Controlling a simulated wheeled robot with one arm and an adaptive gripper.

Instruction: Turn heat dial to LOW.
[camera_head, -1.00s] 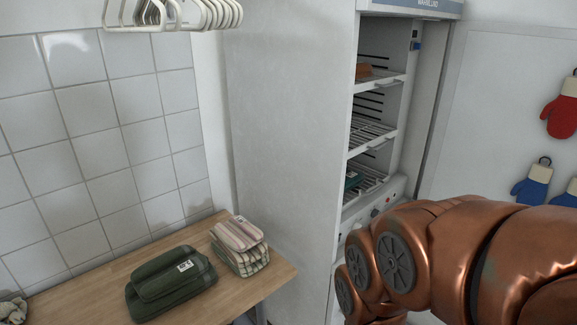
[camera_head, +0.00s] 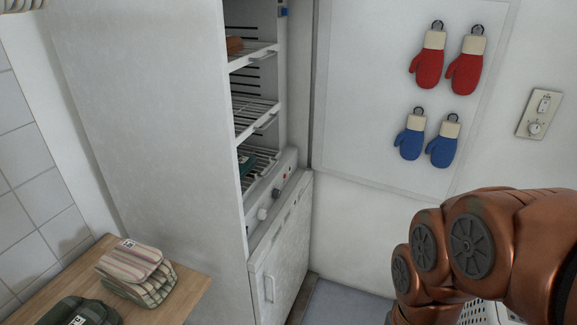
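A tall white cabinet (camera_head: 150,130) with an open front stands left of centre. Its control strip (camera_head: 255,224) below the shelves carries two pale knobs, a nearer one (camera_head: 262,214) and a farther one (camera_head: 276,193), and a small red spot. I cannot read any markings or tell which knob is the heat dial. A wall plate (camera_head: 546,103) at the right also has a switch and a round dial (camera_head: 535,128); its markings are unreadable too. My copper arm fills the lower right, apart from the cabinet in the picture. My gripper is not in view.
Wire shelves (camera_head: 257,117) hold a few small items. A closed lower door (camera_head: 280,262) has a vertical handle. Red mittens (camera_head: 428,68) and blue mittens (camera_head: 410,143) hang on the back wall. Folded cloths (camera_head: 138,270) lie on a wooden counter (camera_head: 187,296) at the lower left.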

